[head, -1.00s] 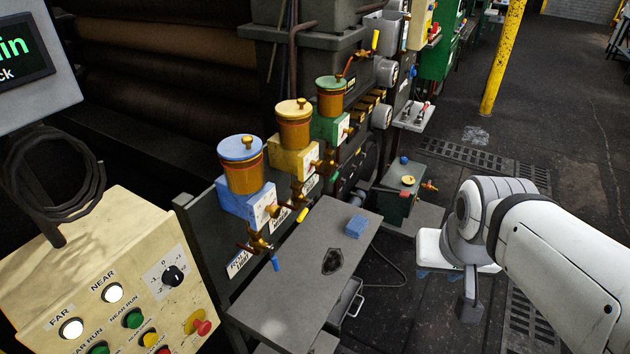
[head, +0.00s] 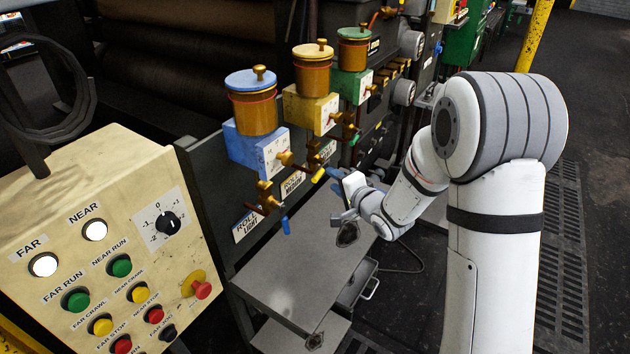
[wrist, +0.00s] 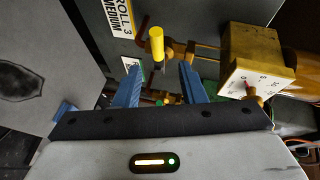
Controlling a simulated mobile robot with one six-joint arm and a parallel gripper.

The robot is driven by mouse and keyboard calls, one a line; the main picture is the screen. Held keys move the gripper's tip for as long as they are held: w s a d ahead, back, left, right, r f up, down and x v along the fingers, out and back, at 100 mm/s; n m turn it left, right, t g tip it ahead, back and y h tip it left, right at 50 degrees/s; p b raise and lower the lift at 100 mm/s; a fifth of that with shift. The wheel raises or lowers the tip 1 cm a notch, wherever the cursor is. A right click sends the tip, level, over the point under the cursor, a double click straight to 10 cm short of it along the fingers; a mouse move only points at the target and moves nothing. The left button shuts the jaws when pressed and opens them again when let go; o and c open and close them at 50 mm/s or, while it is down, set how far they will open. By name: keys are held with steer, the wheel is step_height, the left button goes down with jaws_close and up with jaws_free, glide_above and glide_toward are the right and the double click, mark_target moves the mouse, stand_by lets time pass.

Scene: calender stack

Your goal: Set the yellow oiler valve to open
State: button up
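The yellow oiler (head: 311,108) stands between a blue and a green one, with a brass jar above a yellow block. Its brass valve has a yellow lever (head: 318,174), which sticks outward from the pipe. In the wrist view the lever (wrist: 157,45) shows just beyond the fingertips, roughly between them. My gripper (head: 338,196) is open and empty, close to the lever; I cannot see contact. Its two blue fingers (wrist: 160,70) are spread apart in the wrist view. The yellow block (wrist: 250,62) with its dial is at the upper right there.
The blue oiler (head: 257,140), with a blue lever (head: 285,226) hanging down, is nearer, left of my gripper. The green oiler (head: 352,82) is behind. A grey table (head: 290,285) lies below. A control panel (head: 95,250) fills the lower left.

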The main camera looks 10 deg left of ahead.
mark_target(320, 177)
steer(key=w+a+f+y, duration=0.1)
steer(key=w+a+f, duration=0.1)
steer(key=w+a, duration=0.3)
steer(key=shift+a+f, duration=0.2)
steer(key=shift+a, duration=0.7)
steer(key=shift+w, duration=0.1)
steer(key=shift+c, duration=0.4)
jaws_close()
